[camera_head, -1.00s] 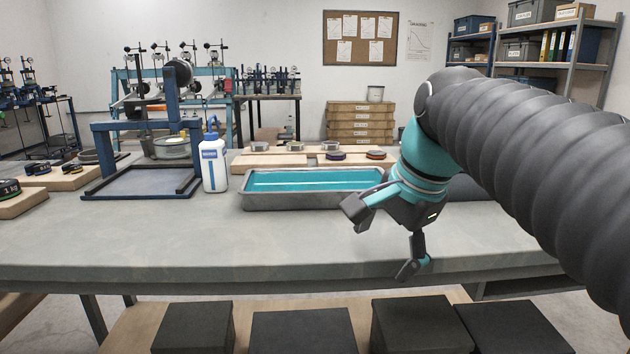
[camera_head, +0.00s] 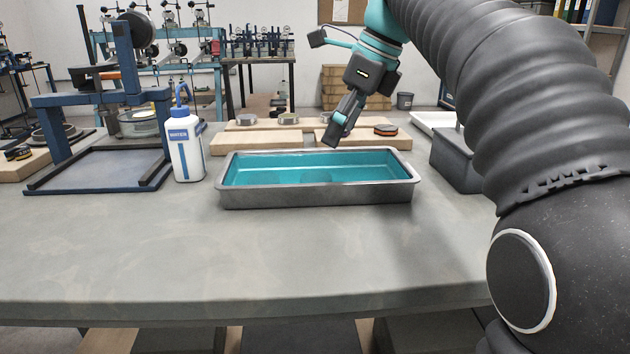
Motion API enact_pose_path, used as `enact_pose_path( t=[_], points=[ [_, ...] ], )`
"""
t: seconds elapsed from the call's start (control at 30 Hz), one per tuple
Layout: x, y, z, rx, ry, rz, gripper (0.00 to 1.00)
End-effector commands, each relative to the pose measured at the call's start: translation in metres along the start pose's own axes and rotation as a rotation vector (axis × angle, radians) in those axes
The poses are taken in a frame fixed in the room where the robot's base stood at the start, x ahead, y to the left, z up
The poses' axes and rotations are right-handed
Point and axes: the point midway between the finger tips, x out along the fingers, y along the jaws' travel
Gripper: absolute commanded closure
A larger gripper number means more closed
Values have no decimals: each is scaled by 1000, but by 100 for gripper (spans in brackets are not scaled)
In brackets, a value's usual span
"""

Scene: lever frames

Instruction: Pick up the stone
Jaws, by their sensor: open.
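On the boards sit several small round discs: a grey one (camera_head: 246,119) at the left, another grey one (camera_head: 288,118) in the middle, and a dark one with an orange band (camera_head: 386,130) at the right. I cannot tell which, if any, is the stone. My lower finger partly hides the area between the middle and right discs.
The metal tray (camera_head: 315,196), teal inside, stands mid-bench. A white water bottle (camera_head: 186,150) and a blue frame (camera_head: 99,189) stand to its left. A grey bin (camera_head: 452,160) stands to its right, partly behind my arm. The front of the bench (camera_head: 220,265) is clear.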

Motion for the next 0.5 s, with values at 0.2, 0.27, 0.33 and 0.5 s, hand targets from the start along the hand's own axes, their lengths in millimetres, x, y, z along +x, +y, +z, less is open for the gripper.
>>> enact_pose_path(
  t=[0.2,0.27,0.33,0.5],
  points=[
    [35,0,0,-3,1,1,12],
    [38,1,0,-3,1,1,12],
    [41,0,0,-3,1,0,12],
    [56,-2,2,-4,2,3,12]
  ],
)
